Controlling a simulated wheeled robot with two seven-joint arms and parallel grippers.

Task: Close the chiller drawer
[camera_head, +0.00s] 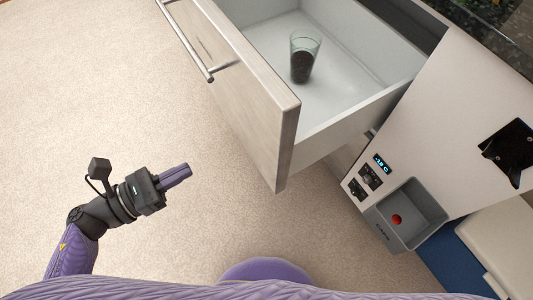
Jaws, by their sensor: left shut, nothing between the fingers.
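The chiller drawer (238,95) is pulled open at the top middle of the head view. Its pale front panel carries a metal bar handle (184,45) on the outer face, and its white inside shows. A glass with dark contents (303,60) stands upright on the drawer floor. My left gripper (188,169) is shut and empty. It is over the carpet, in front of the drawer panel and apart from it. My right gripper is not in view.
The chiller cabinet (420,110) has a small lit display (382,163), buttons and a grey recess with a red ball-like part (396,219). A blue and cream item (500,240) is at lower right. Bare carpet (90,80) fills the left.

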